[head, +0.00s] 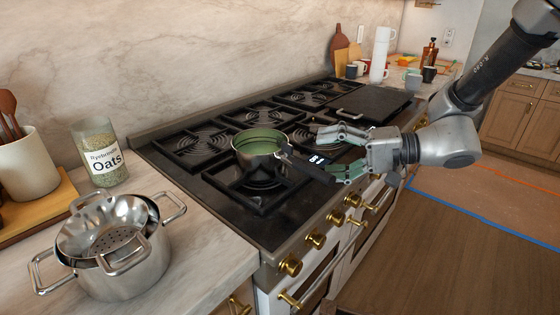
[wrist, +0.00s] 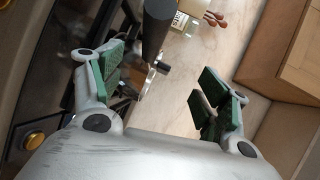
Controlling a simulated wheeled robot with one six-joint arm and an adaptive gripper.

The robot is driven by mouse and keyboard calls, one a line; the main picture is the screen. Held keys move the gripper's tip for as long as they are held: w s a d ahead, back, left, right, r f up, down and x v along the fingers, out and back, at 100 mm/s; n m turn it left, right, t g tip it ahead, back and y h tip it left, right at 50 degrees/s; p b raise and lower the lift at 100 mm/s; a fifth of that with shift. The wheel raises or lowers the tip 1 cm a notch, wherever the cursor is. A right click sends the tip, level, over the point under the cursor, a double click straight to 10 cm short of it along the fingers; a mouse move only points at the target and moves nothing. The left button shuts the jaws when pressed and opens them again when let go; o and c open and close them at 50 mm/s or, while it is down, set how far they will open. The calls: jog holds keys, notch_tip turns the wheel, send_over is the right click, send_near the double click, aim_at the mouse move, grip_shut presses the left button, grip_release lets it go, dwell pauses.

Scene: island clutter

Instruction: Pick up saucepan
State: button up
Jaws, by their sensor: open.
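The saucepan (head: 262,146) has a green inside and a steel rim. It sits upright on a front burner of the stove in the head view, its dark handle (head: 312,172) pointing right and toward the front edge. My gripper (head: 338,154) is open and empty just right of the pan, its green-padded fingers spread near the handle. In the wrist view my gripper (wrist: 160,82) also shows open. A dark bar (wrist: 158,28), which looks like the handle, appears between the fingers. I cannot tell whether anything touches it.
The black stove (head: 200,184) has several grates and brass knobs along its front. A steel pot with a colander (head: 128,262) stands on the left counter, with an oats jar (head: 100,155) and a utensil crock (head: 25,165) behind. A flat griddle cover (head: 375,103) lies at the right.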

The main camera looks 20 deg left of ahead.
aim_at(292, 158)
jog(key=x, duration=0.8)
jog(key=shift+w+a+f, duration=0.15)
jog(key=shift+w+a, duration=0.05)
jog(key=shift+a, duration=0.1)
grip_shut()
